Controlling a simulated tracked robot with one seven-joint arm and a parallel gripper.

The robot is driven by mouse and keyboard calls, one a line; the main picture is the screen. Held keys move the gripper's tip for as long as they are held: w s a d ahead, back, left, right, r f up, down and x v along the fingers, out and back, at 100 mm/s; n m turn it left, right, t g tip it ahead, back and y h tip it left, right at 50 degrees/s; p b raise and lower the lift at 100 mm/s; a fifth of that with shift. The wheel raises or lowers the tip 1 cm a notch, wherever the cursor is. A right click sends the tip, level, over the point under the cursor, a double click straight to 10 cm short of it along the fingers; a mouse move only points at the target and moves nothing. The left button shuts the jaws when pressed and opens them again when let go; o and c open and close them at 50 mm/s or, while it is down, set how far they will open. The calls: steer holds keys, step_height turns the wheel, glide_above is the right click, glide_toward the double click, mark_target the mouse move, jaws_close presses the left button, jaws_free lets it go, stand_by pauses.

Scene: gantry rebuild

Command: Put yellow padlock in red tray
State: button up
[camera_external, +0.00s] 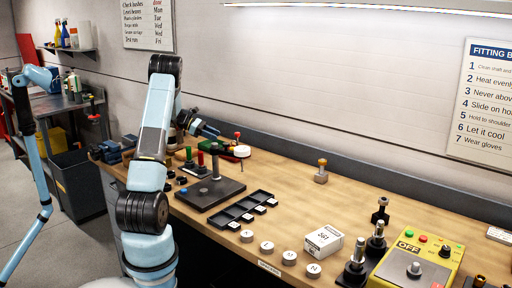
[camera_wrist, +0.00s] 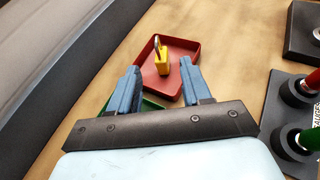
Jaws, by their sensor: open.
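The yellow padlock (camera_wrist: 162,62) stands upright in the wrist view, its shackle up, inside the shallow red tray (camera_wrist: 184,45). My gripper (camera_wrist: 160,69) is open, with its two blue fingers apart on the near left and right sides of the padlock. Nothing is visibly clamped between them. In the external view my gripper (camera_external: 213,132) is over the far left part of the bench. The padlock and tray are too small and partly hidden there to make out clearly. The wrist view does not show clearly whether the fingertips touch the tray or padlock.
A green tray (camera_wrist: 152,105) lies partly hidden under my gripper. Black fixtures with red and green posts (camera_wrist: 309,95) stand to the right. On the bench a black compartment tray (camera_external: 232,221), a white box (camera_external: 323,241) and a yellow control box (camera_external: 405,268) stand nearer the camera.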

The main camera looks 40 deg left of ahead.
steer(key=s+d+r+m+g+y, duration=0.25)
steer(key=s+d+r+m, duration=0.4)
steer(key=d, duration=0.55)
steer(key=s+d+r+m+g+y, duration=0.25)
steer(key=s+d+r+m, duration=0.25)
steer(key=s+d+r, duration=0.45)
steer(key=s+d+m+t+y, duration=0.1)
steer(key=s+d+m+y, duration=0.1)
steer(key=s, duration=0.4)
steer(key=s+d+m+t+y, duration=0.1)
steer(key=s+d+m+y, duration=0.1)
steer(key=s+d+m, duration=0.3)
steer(key=s+d+m+t+y, duration=0.1)
steer(key=s+d+m+y, duration=0.1)
steer(key=s+m, duration=0.3)
steer(key=shift+s+d+r+m, duration=0.3)
steer(key=shift+s+d, duration=0.5)
steer(key=shift+s, duration=1)
